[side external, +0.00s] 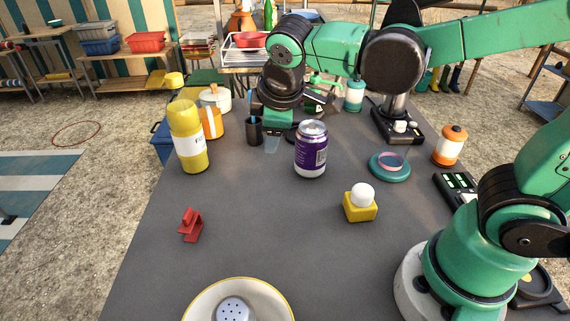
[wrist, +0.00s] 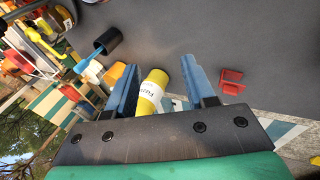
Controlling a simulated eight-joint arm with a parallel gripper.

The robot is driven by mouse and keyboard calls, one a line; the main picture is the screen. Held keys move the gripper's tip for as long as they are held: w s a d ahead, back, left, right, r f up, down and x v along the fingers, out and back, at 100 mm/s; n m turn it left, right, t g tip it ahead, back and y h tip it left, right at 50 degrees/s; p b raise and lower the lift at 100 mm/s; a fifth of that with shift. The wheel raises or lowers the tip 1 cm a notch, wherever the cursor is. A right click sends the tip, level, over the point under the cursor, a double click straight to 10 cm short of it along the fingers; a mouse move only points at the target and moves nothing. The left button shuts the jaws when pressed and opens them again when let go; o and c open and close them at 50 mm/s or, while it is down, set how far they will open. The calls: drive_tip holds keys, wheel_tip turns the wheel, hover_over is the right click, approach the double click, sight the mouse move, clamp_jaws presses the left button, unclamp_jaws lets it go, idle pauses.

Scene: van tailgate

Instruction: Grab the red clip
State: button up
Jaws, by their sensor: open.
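The red clip (side external: 190,225) lies on the grey table at the left in the side external view, near the table's left edge. It also shows in the wrist view (wrist: 231,81), to the right of the fingers and apart from them. My gripper (wrist: 158,78) is open, with two blue-grey fingers spread. In the side external view my gripper (side external: 272,143) is at the far part of the table, behind the purple can and well away from the clip. A yellow bottle (wrist: 153,90) appears between the fingers in the wrist view, but it stands farther off and is not held.
The yellow bottle (side external: 188,140) stands between the far end and the clip. A purple can (side external: 311,150), a black cup (side external: 254,131) and a yellow block with a white ball (side external: 360,207) stand nearby. A bowl (side external: 268,289) is at the front. The table around the clip is clear.

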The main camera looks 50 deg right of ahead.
drive_tip(key=w+a+f+n+h, duration=0.3)
drive_tip(key=w+a+n+h, duration=0.15)
drive_tip(key=a+n, duration=0.45)
drive_tip(key=n+t+h, duration=0.1)
drive_tip(key=n+h, duration=0.1)
drive_tip(key=n, duration=0.1)
hover_over(185, 215)
drive_tip(key=d, duration=0.1)
wheel_tip(185, 215, down, 3)
drive_tip(key=shift+r+y, duration=0.15)
drive_tip(key=shift+y, duration=0.1)
drive_tip(key=a+f+n, duration=0.1)
drive_tip(key=s+a+f+n+h, duration=0.1)
drive_tip(key=a, duration=0.1)
drive_tip(key=s+a+f+n+t, duration=0.1)
drive_tip(key=shift+a+f+h, duration=0.15)
drive_tip(key=shift+h, duration=0.25)
drive_tip(key=shift+s+a+f+n, duration=0.25)
drive_tip(key=shift+n, duration=0.15)
drive_tip(key=shift+d+f, duration=0.1)
drive_tip(key=shift+f, duration=0.05)
drive_tip(key=shift+x, duration=2.6)
drive_tip(key=shift+w, duration=0.1)
clamp_jaws()
